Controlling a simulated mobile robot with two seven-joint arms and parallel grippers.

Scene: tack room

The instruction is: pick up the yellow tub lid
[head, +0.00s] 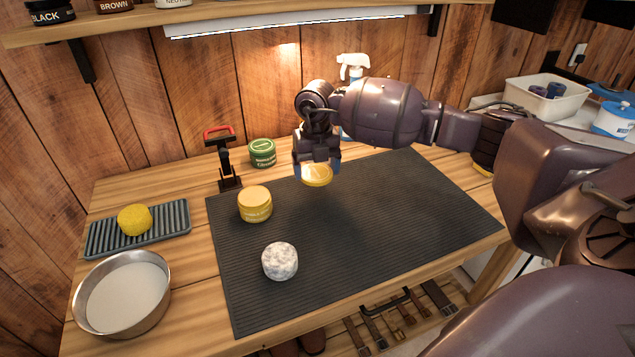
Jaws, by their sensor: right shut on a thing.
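The yellow tub lid (317,175) is a round yellow disc held between the fingers of my right gripper (316,167). My right gripper points down and is shut on the lid over the back part of the dark ribbed mat (380,215). The lid looks a little above the mat, though the exact gap is hard to judge. A yellow tub (255,204) stands upright on the mat's left side, apart from the gripper. My left gripper is not in view.
A speckled white round thing (280,261) sits near the mat's front. A green tin (262,153), a red-handled stand (229,165) and a spray bottle (353,67) stand behind. A yellow sponge (135,220) on a grey tray and a metal bowl (122,293) are left. The mat's right is clear.

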